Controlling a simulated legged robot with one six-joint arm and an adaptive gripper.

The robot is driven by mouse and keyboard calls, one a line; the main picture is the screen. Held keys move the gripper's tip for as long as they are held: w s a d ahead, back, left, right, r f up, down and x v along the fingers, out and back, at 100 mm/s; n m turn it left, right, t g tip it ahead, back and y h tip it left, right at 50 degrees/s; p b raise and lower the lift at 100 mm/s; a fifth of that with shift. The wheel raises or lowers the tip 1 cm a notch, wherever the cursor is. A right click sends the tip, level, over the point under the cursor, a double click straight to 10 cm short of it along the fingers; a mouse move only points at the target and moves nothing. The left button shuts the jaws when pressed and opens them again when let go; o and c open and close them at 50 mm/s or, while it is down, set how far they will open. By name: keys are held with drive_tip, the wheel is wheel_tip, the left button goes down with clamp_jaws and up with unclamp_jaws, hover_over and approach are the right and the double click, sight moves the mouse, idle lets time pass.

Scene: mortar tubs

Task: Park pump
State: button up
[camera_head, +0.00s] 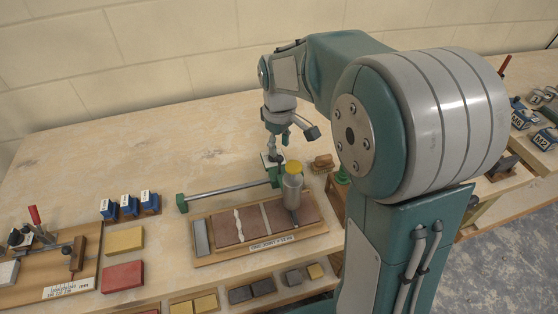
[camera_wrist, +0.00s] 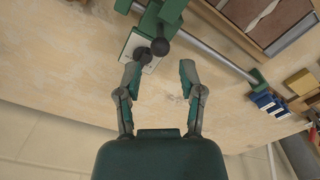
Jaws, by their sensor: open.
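The pump (camera_head: 292,192), a grey cylinder with a yellow cap, stands upright over the right part of the tile board (camera_head: 205,262), its nozzle low over the tiles. It sits beside a green carriage at the right end of a metal rail (camera_head: 225,190). In the wrist view the green carriage (camera_wrist: 140,43) carries a white plate and a dark ball knob (camera_wrist: 159,47). My gripper (camera_wrist: 159,75) is open and empty, its fingertips just short of the knob. In the head view my gripper (camera_head: 288,136) is above the carriage. Contact with the knob is not visible.
A brush (camera_head: 322,162) and green cone (camera_head: 342,175) stand right of the carriage. Blue boxes (camera_head: 129,206), a yellow block (camera_head: 125,240) and a red block (camera_head: 122,276) lie left. The table's back is clear.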

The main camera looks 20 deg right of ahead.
sight(279, 156)
wheel_tip(279, 156, down, 6)
drive_tip(key=shift+f, duration=0.25)
clamp_jaws()
